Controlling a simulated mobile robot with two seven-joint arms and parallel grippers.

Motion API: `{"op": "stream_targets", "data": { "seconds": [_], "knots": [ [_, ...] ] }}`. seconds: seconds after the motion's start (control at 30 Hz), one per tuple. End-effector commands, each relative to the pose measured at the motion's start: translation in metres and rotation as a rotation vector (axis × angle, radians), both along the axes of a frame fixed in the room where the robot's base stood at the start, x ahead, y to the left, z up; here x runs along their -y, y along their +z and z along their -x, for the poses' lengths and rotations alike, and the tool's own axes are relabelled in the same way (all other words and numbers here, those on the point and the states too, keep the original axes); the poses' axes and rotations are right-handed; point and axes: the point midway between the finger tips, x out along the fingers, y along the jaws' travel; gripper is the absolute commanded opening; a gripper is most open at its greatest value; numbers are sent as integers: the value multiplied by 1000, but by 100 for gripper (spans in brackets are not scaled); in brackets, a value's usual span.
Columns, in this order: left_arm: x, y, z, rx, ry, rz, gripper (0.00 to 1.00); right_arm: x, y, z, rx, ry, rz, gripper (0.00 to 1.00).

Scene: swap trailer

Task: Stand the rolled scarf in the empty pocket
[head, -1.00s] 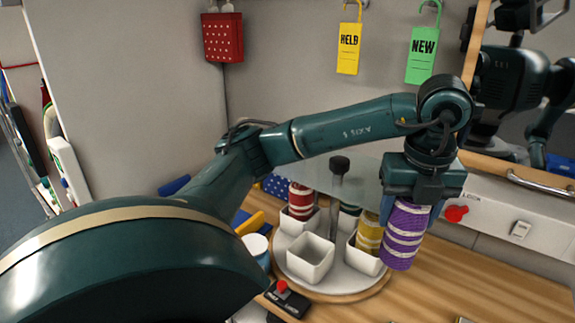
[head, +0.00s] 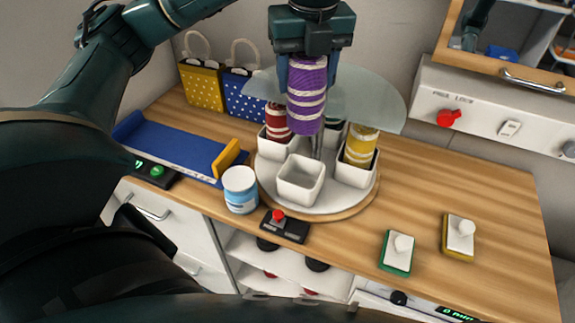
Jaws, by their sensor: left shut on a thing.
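My left gripper (head: 308,58) is shut on a rolled purple scarf (head: 307,100) with pale stripes and holds it upright above the carousel (head: 325,207). The scarf hangs over the back of the empty white pocket (head: 300,185), which faces the front. A red rolled scarf (head: 277,124) stands in the left pocket (head: 275,148). A yellow rolled scarf (head: 361,146) stands in the right pocket (head: 355,175). A bit of green shows in the back pocket, mostly hidden by the purple scarf. My right gripper is not in view.
A clear curved screen (head: 385,100) stands over the carousel's back. A blue-and-white tin (head: 240,190) and a red-button box (head: 284,225) sit close in front. A blue tray (head: 175,150) lies left. The counter right of the carousel is clear beyond two white-knobbed blocks (head: 397,251).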

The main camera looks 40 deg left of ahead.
Motion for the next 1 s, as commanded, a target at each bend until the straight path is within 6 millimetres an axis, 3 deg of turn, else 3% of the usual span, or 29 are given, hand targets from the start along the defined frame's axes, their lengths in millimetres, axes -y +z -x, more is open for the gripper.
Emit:
{"op": "stream_targets", "data": {
  "seconds": [0.23,0.6,1.0],
  "knots": [
    [1,-46,1,-9,-1,1,32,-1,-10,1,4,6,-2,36],
    [0,-125,1,-5,0,0,32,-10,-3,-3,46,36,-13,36],
    [-1,-163,1,-4,0,-2,32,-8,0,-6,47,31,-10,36]
  ]
}}
